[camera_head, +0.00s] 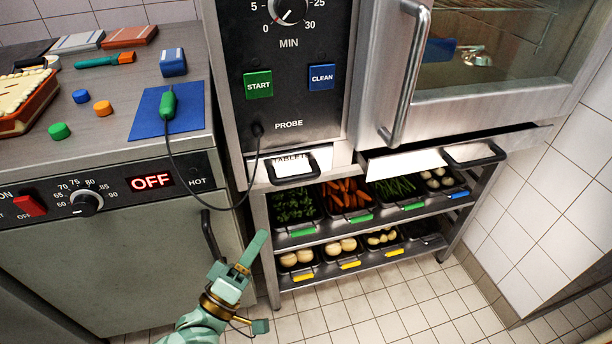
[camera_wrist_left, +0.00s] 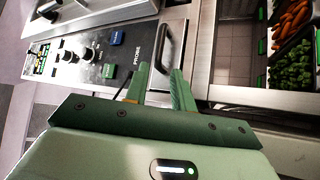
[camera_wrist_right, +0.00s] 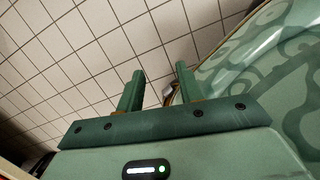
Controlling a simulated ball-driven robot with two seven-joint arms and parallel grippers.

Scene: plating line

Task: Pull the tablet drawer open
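The tablet drawer (camera_head: 323,157) is a small steel front with a white "TABLET" label, low on the oven below the "PROBE" socket. It looks closed. Its dark bar handle (camera_head: 295,178) also shows in the left wrist view (camera_wrist_left: 168,45), just beyond the fingertips. My left gripper (camera_head: 262,236) is below and left of the handle in the head view. In the left wrist view its two fingers (camera_wrist_left: 160,72) stand apart with nothing between them. My right gripper (camera_wrist_right: 155,76) shows only in its own wrist view, fingers apart and empty, over floor tiles.
A wider front with a dark handle (camera_head: 475,155) is to the right, under the oven door. A rack (camera_head: 350,225) with vegetable trays stands below. The probe cable (camera_head: 236,207) hangs left of the drawer. A warming cabinet (camera_head: 120,250) with its own handle is at the left.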

